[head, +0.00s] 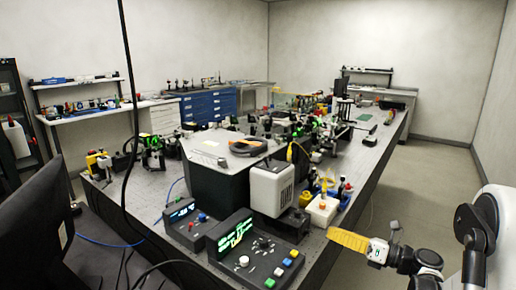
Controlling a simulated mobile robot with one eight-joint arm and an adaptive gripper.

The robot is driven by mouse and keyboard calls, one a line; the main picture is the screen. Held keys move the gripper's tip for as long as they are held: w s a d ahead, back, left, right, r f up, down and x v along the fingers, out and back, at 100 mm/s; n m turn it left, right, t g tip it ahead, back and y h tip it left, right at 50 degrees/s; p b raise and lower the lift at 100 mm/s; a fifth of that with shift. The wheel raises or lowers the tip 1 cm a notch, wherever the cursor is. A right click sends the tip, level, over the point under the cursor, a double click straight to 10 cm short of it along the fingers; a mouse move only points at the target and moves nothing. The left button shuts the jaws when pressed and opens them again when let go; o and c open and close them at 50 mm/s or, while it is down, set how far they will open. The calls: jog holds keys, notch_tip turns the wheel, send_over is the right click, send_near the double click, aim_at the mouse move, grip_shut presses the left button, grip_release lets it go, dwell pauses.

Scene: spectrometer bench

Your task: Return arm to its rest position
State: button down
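My arm reaches in from the lower right in the head view, with white and black links bent at dark joints. My gripper (352,241) is at its left end, low beside the right edge of the bench (352,205). A yellow-orange ribbed piece points left from the white end part. I cannot tell whether it is one finger seen side-on or both together, and no gap shows. No held object can be made out. The gripper appears apart from the bench, over the aisle side.
Control boxes (258,250) with lit displays and a white housing (271,188) stand at the bench's near end. A white block with yellow parts (322,209) is near the gripper. A monitor (38,220) is at left. The floor (425,175) on the right is clear.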

jog(key=shift+r, duration=0.1)
jog(key=w+d+r+m+t+h, duration=0.1)
jog(key=d+r+m+t+h, duration=0.35)
jog(key=r+m, duration=0.75)
jog(key=d+r+m+t+h, duration=0.1)
jog(key=r+m+t+h, duration=0.5)
jog(key=r+m+h, duration=0.45)
jog(key=s+a+f+m+g, duration=0.3)
jog(key=s+f+m, duration=0.3)
jog(key=s, duration=0.4)
jog(key=s+a+f+m+g, duration=0.2)
jog(key=s+f+m+g, duration=0.4)
jog(key=s, duration=0.4)
jog(key=s+a+f+m+g, duration=0.3)
jog(key=s+f+m+g, duration=0.2)
jog(key=s+f, duration=0.3)
jog(key=shift+s+a+m, duration=0.35)
jog(key=shift+s+m, duration=0.3)
jog(key=shift+s, duration=0.35)
